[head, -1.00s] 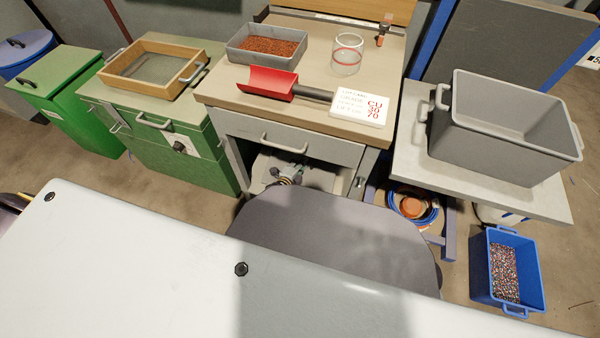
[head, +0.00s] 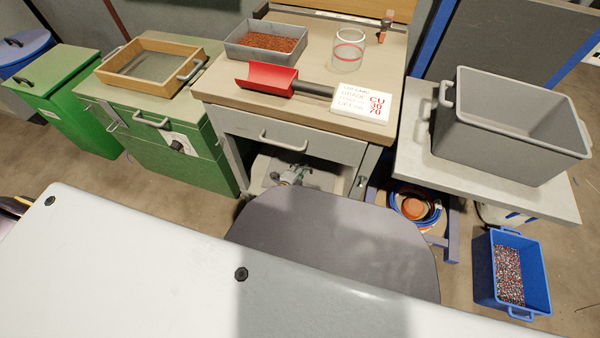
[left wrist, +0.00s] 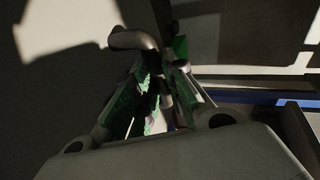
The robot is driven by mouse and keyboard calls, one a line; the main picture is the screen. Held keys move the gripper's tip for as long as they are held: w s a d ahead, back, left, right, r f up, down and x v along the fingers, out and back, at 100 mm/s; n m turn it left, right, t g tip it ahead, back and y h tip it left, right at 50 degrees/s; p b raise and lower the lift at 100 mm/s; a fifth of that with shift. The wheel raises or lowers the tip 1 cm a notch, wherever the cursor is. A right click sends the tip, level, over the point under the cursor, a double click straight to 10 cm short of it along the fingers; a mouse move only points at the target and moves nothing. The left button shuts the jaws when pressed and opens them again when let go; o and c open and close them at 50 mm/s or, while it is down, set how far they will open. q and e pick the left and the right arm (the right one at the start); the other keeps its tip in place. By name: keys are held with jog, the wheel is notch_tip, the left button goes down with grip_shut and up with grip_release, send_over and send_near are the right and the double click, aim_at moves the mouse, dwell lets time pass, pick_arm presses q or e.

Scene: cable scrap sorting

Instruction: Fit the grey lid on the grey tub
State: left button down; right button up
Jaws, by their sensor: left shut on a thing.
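The grey tub (head: 515,135) stands upright and open on a pale side table at the right in the head view, with a handle at its end. Its visible inside looks empty. In the left wrist view, my left gripper (left wrist: 162,75) has its green-padded fingers shut on a grey bar-like handle (left wrist: 133,39). A broad dark grey surface (left wrist: 50,100) behind it may be the grey lid, but shadow hides its outline. Only a dark bit at the left edge there may be my left arm. My right gripper is not in view.
The pale side table (head: 410,175) has a narrow bare strip around the tub. The bench holds a red scoop (head: 266,79), a grey tray of copper granules (head: 266,41), a glass jar (head: 348,50) and a card (head: 360,102). A blue bin (head: 540,290) stands below right.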

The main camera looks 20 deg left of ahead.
pick_arm(q)
jog(key=shift+f+b, duration=0.45)
jog(key=shift+f, duration=0.35)
jog(key=c, duration=1.5)
grip_release()
jog(key=shift+o, duration=0.2)
jog(key=shift+s+f, duration=0.1)
jog(key=shift+f, duration=0.15)
